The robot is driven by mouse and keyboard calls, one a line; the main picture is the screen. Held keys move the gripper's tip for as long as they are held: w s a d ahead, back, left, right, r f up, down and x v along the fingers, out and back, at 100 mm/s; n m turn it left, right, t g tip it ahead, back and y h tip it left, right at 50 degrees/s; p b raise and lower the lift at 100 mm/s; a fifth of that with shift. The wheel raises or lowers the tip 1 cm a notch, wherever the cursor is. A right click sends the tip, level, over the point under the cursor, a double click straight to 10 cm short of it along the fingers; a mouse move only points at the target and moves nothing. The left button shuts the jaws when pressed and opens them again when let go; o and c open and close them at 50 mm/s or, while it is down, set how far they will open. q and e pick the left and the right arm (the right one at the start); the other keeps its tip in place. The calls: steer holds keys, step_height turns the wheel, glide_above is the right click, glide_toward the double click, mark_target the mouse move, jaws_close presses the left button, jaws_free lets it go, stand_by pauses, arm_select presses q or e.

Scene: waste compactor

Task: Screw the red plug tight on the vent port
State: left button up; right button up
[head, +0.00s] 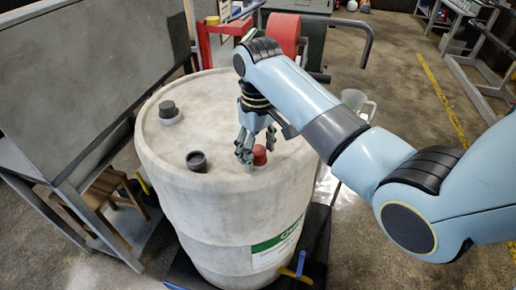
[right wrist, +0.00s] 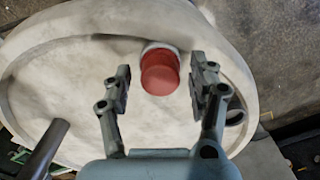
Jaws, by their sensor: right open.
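The red plug (head: 259,154) sits on a port on top of the white drum (head: 225,90), near its right side. In the right wrist view the red plug (right wrist: 160,73) rests in a pale collar, which is the port (right wrist: 160,46). My right gripper (head: 244,158) is open just left of the plug in the head view. In the right wrist view its two fingers (right wrist: 160,88) stand apart on either side of the plug, with gaps and no visible contact. The thread is hidden. My left gripper is not in view.
A dark grey cap (head: 168,110) and a dark open-topped fitting (head: 196,160) also stand on the drum top. A grey panel (head: 85,75) rises at the left. A red frame (head: 215,40) and a clear jug (head: 354,100) are behind the drum.

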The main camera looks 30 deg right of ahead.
steer(key=n, duration=1.6)
jaws_close()
steer(key=m, duration=0.5)
stand_by(0.3)
steer(key=m, duration=0.5)
